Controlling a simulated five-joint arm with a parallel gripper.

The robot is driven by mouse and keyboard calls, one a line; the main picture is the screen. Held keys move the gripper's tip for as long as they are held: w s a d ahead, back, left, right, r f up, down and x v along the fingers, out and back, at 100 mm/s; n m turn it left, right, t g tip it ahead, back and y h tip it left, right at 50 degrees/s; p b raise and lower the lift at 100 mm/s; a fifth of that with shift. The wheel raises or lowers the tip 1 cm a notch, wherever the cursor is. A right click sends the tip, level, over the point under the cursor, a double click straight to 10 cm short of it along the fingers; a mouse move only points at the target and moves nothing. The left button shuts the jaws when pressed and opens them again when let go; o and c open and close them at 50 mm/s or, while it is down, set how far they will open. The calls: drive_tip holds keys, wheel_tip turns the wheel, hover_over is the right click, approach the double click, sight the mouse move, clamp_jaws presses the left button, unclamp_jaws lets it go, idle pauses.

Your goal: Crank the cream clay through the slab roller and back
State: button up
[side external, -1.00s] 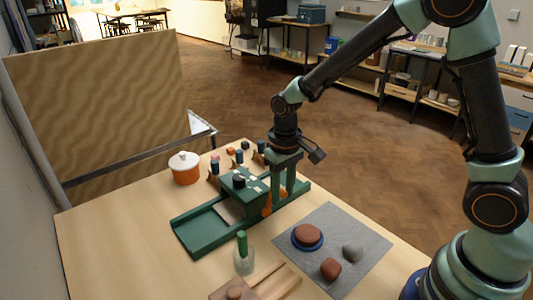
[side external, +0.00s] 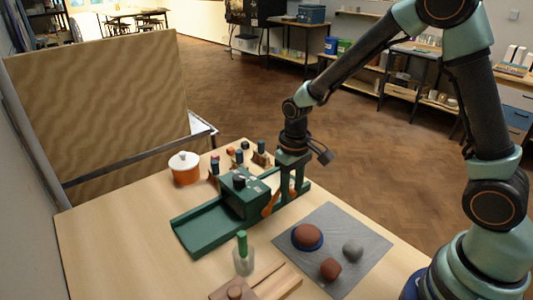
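The green slab roller (side external: 244,194) stands mid-table, its flat bed (side external: 205,230) reaching toward the front left. The bed left of the roller housing looks bare, with a dark opening at its mouth. No cream clay can be clearly made out; the housing and my gripper hide part of the far side. An orange crank (side external: 269,206) slants up on the housing's right side. My gripper (side external: 291,192) points down at the crank's upper end, its two fingers a little apart. Whether they close on a crank handle is hidden.
A grey mat (side external: 360,273) holds a brown clay disc (side external: 307,236) on blue, a reddish lump (side external: 330,268) and a grey lump (side external: 353,250). A green-handled tool in a clear jar (side external: 244,263) stands in front. An orange pot (side external: 184,170) and small bottles (side external: 239,157) are behind.

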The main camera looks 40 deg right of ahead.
drive_tip(key=shift+d+f, duration=0.55)
drive_tip(key=shift+a, duration=0.4)
drive_tip(key=shift+r, duration=0.2)
wheel_tip(320, 180, up, 7)
drive_tip(key=shift+f, duration=0.15)
drive_tip(key=s+d+r+t, duration=0.3)
drive_tip(key=s+r+t, duration=0.2)
drive_tip(key=s+r, duration=0.5)
drive_tip(key=shift+s+d+r+t, duration=0.15)
drive_tip(key=shift+d+r+t, duration=0.15)
drive_tip(key=shift+r, duration=0.95)
